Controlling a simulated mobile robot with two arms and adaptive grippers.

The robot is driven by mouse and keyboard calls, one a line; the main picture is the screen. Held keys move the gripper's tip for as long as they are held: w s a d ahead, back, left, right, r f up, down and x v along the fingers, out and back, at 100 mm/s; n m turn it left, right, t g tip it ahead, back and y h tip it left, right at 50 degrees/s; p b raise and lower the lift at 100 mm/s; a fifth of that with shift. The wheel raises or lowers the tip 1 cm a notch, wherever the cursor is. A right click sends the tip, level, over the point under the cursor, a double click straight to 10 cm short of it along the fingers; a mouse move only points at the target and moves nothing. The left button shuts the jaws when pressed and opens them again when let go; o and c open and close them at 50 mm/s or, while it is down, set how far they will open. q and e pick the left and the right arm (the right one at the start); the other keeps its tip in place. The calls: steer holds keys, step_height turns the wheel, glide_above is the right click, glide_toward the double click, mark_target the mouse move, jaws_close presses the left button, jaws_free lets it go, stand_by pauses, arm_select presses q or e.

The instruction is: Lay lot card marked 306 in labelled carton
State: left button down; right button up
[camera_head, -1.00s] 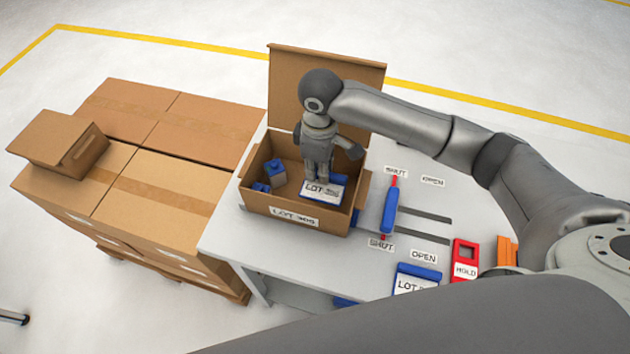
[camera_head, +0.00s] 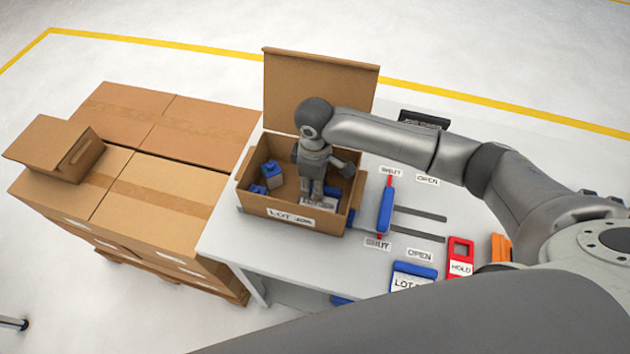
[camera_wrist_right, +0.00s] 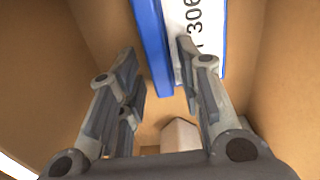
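The labelled carton (camera_head: 250,203) stands open on the table with its lid raised at the back. Its front label (camera_head: 290,217) starts with LOT; its number is blurred. The lot card (camera_head: 320,201) is low inside the carton, white with a blue edge and partly hidden by my right gripper (camera_head: 311,194). The right wrist view shows 306 on the card (camera_wrist_right: 197,25). There my right gripper's fingers (camera_wrist_right: 158,55) stand apart on either side of the card's blue edge, with a narrow gap visible at the left finger. My left gripper is not in view.
Blue blocks (camera_head: 271,174) lie in the carton's left part. A blue slider (camera_head: 386,210) stands by the SHUT labels, right of the carton. Another LOT card (camera_head: 412,275), a red HOLD frame (camera_head: 460,257) and orange pieces (camera_head: 501,247) are at front right. Stacked boxes (camera_head: 180,170) stand left.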

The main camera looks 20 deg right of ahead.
steer(key=shift+r, duration=0.15)
step_height(320, 180, up, 12)
steer(key=b, duration=0.2)
stand_by(0.5)
stand_by(0.4)
